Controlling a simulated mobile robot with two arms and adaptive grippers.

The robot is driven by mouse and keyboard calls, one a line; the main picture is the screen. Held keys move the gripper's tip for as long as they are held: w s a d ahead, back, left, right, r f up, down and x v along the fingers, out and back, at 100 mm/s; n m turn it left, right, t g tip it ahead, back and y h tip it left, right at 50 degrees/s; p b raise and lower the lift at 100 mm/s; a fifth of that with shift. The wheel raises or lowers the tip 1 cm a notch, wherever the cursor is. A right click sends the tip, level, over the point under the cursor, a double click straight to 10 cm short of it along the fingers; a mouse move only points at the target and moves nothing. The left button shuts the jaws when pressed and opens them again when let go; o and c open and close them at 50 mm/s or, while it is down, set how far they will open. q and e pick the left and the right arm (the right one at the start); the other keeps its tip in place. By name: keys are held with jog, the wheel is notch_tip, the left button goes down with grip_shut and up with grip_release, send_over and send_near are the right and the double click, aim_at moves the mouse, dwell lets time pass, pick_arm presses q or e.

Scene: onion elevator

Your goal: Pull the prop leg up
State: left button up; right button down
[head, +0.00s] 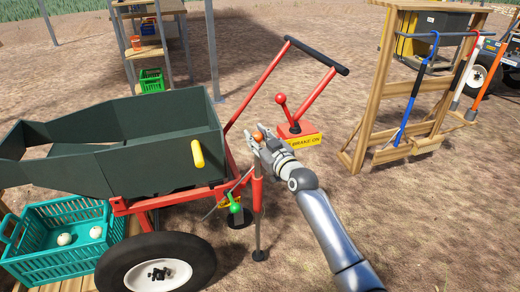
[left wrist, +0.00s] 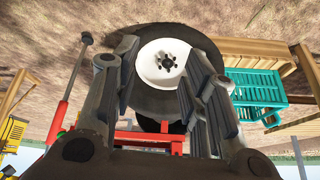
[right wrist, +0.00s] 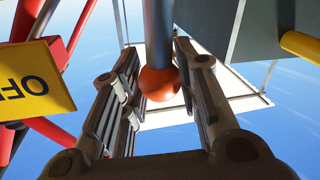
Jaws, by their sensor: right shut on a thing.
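The prop leg has a red sleeve (head: 258,188) and a thin grey rod (head: 257,228) standing upright on a dark foot, beside the cart's red frame. An orange knob (head: 258,137) is at its top. My right gripper (head: 262,142) is shut on the orange knob; in the right wrist view the knob (right wrist: 158,82) sits between the fingers. A green handle (head: 235,205) is left of the sleeve. My left gripper (left wrist: 160,55) is open and empty, facing the cart wheel (left wrist: 165,60); the leg (left wrist: 62,112) shows at left. The left gripper is outside the head view.
The green cart bin (head: 110,150) stands left of the leg. A wooden tool rack (head: 372,125) is at right. Bare ground lies between.

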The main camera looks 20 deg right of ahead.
notch_tip(320, 180, up, 4)
jog(key=shift+f+p, duration=0.15)
jog(key=shift+p, duration=0.8)
notch_tip(320, 180, up, 3)
jog(key=p, duration=0.3)
jog(key=shift+r+p, duration=0.2)
jog(key=shift+p, duration=0.15)
pick_arm(q)
jog(key=s+f+g, duration=0.2)
jog(key=s+f, duration=0.2)
jog(key=f, duration=1.1)
jog(key=shift+a+f+g, duration=0.15)
jog(key=shift+a+g, duration=0.25)
pick_arm(e)
jog(key=shift+r, duration=0.15)
jog(key=c, duration=1.1)
grip_release()
jog(key=v, duration=1.2)
